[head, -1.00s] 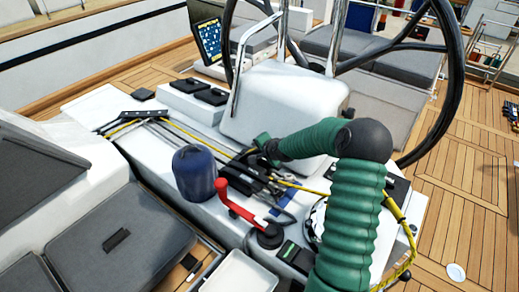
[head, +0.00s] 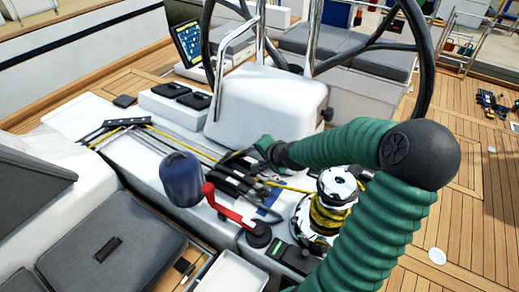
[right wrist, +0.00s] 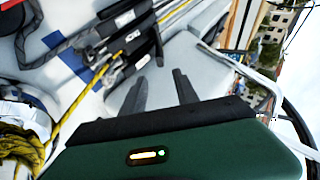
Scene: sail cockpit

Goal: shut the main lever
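A bank of black rope-clutch levers (head: 236,183) sits on the white console, with ropes running through it. I cannot tell by marking which one is the main lever. The levers also show at the top of the right wrist view (right wrist: 128,32). My right gripper (head: 254,152) is just behind the bank, beside the white pedestal, partly hidden by its own green arm. My left gripper is not in view.
A winch wrapped in yellow rope (head: 332,205) stands right of the clutches, under my arm. A red winch handle (head: 228,206) and a blue covered winch (head: 181,179) stand in front. The steering wheel (head: 424,60) and white pedestal (head: 262,106) are behind.

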